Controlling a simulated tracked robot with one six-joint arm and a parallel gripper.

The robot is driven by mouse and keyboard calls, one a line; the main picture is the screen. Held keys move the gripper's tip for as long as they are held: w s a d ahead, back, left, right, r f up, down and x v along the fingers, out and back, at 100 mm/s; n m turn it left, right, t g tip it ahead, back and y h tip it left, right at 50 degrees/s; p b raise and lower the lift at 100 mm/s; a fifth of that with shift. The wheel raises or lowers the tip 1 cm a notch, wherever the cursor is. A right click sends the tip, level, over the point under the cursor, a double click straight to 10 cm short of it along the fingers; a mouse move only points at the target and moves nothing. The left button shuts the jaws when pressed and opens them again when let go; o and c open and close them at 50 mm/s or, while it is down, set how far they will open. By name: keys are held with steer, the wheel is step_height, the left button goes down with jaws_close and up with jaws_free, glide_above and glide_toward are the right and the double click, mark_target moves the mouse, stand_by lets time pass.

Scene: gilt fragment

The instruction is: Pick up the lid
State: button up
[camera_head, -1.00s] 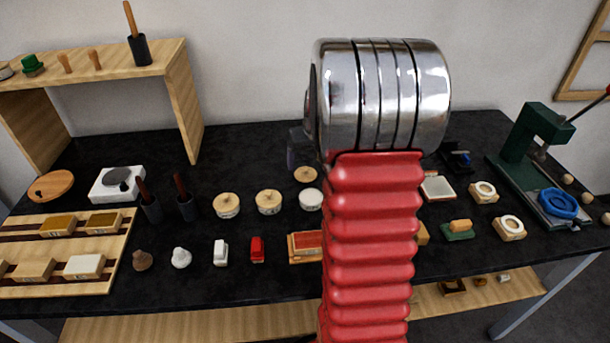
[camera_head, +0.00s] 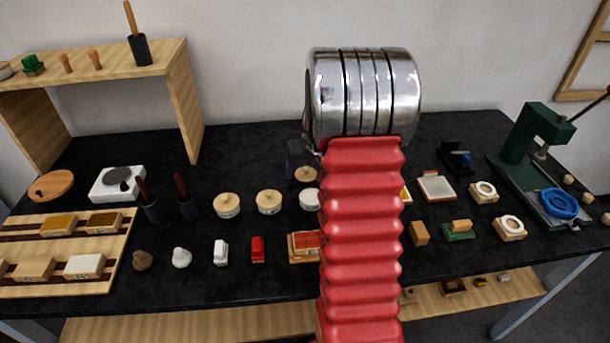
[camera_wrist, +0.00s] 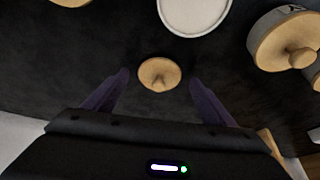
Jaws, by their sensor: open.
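The lid (camera_head: 305,174) is a small round wooden disc with a knob, lying on the black tabletop behind an open white pot (camera_head: 309,199). In the wrist view the lid (camera_wrist: 159,74) lies between and ahead of my gripper's two dark purple fingers. My gripper (camera_wrist: 159,80) is open and empty, with a finger to each side of the lid. I cannot tell the height of the fingertips above the table. The white pot's rim (camera_wrist: 194,12) shows just beyond the lid. In the head view my gripper is mostly hidden behind my arm.
Two lidded pots (camera_head: 227,205) (camera_head: 269,202) stand left of the white pot; in the wrist view a lidded pot (camera_wrist: 283,40) is at right. A red-topped wooden block (camera_head: 306,245) lies nearer. A green press (camera_head: 535,150) stands far right. The table behind the pots is mostly clear.

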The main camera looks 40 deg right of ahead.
mark_target(307, 176)
steer(key=shift+w+f, duration=0.15)
steer(key=shift+f, duration=0.25)
steer(key=c, duration=1.1)
steer(key=shift+r, duration=0.1)
step_height(307, 176, up, 10)
steer(key=shift+f, duration=0.1)
stand_by(0.3)
stand_by(0.6)
